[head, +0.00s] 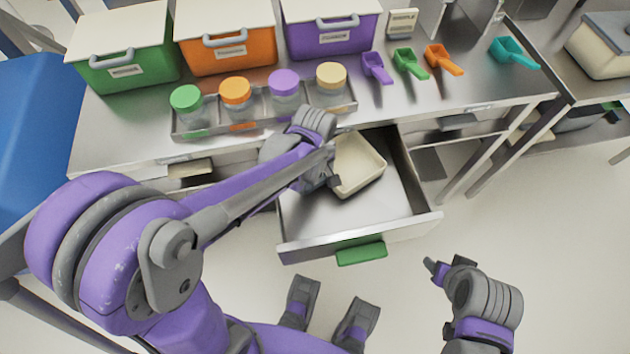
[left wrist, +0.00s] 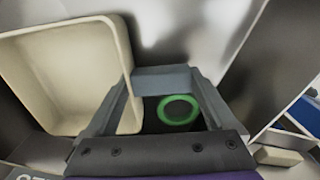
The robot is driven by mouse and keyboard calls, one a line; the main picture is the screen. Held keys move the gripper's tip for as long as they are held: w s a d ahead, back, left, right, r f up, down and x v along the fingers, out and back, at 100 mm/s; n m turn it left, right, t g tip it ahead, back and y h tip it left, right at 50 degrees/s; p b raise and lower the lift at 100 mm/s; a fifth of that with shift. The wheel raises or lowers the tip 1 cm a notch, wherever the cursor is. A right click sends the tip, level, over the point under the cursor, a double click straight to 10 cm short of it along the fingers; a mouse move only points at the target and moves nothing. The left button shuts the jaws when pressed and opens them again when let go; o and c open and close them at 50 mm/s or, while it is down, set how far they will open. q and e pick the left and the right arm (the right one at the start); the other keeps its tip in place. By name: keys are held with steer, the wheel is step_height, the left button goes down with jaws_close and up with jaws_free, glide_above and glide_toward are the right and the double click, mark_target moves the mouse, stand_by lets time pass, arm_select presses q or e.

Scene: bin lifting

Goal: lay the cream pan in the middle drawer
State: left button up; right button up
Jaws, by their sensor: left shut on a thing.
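The cream pan (head: 362,165) is inside the open metal drawer (head: 408,206), which has a green handle (head: 361,252) on its front. My left gripper (head: 334,178) is shut on the pan's left wall. In the left wrist view the pan (left wrist: 62,75) is tilted in the picture beside the gripper (left wrist: 163,76). The gripper and arm hide the pan's near left side in the head view, and I cannot tell whether its base touches the drawer floor. My right gripper (head: 440,268) is empty and open, right of the drawer front.
The counter above holds green (head: 120,48), orange (head: 226,38) and purple (head: 330,28) bins, a rack (head: 213,127) of lidded jars, and several coloured scoops (head: 411,64). The floor (head: 560,230) at right is clear.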

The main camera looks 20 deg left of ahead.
arm_select(q)
steer(key=shift+f, duration=0.6)
steer(key=shift+s+d, duration=0.1)
steer(key=shift+s, duration=0.05)
steer(key=shift+f, duration=0.15)
steer(key=o, duration=1.1)
steer(key=shift+c, duration=0.2)
steer(key=shift+r, duration=0.25)
step_height(320, 180, up, 12)
steer(key=p, duration=0.2)
